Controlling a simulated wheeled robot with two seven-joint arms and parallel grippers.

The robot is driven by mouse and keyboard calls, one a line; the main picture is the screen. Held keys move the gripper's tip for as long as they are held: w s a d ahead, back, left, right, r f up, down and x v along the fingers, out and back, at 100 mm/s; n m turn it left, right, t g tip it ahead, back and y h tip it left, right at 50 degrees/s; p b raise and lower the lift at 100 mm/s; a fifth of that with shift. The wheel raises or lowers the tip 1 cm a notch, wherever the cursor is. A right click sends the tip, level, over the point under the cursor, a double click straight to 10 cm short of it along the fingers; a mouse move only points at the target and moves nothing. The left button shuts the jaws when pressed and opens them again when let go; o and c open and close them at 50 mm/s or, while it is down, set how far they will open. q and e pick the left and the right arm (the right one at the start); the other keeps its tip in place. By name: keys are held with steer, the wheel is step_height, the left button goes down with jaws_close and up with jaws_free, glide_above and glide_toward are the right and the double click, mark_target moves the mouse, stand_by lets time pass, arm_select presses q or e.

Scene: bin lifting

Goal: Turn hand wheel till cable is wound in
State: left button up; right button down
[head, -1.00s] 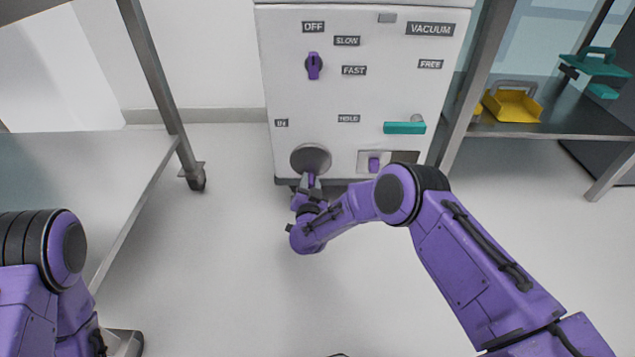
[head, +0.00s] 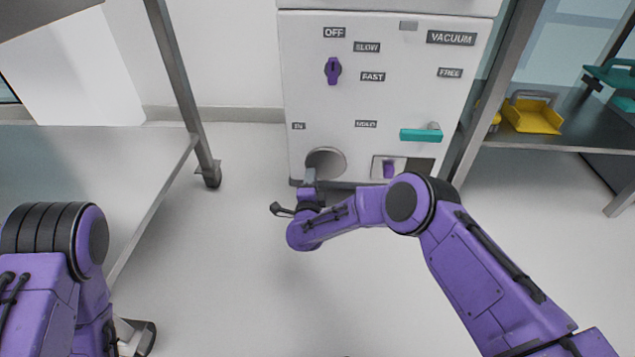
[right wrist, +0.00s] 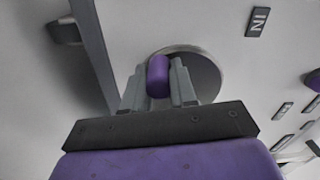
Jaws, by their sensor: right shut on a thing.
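The hand wheel (head: 328,158) is a grey disc low on the front of a white machine (head: 300,95). It also shows in the right wrist view (right wrist: 208,76). Its purple crank knob (right wrist: 158,76) sits between the fingers of my right gripper (right wrist: 155,84), which is shut on it. In the head view my right gripper (head: 309,178) is at the wheel's lower left edge, and the knob is hidden. A purple piece (head: 389,169) sits in a recessed panel right of the wheel. I cannot make out any cable. My left gripper is out of view.
The machine has a purple selector (head: 333,71) below the OFF label and a teal lever (head: 421,135) near HOLD. A metal table (head: 150,200) stands at left. A shelf (head: 560,142) at right bears a yellow tray (head: 533,116). The floor between is clear.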

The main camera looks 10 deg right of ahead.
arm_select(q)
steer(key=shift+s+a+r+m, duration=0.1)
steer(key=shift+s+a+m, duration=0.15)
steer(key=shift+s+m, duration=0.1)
arm_select(e)
steer(key=shift+w+r+m, duration=0.1)
steer(key=shift+r+m, duration=0.35)
steer(key=shift+m, duration=0.65)
steer(key=shift+w+r+m, duration=0.1)
steer(key=shift+r+m, duration=0.3)
steer(key=shift+m, duration=0.7)
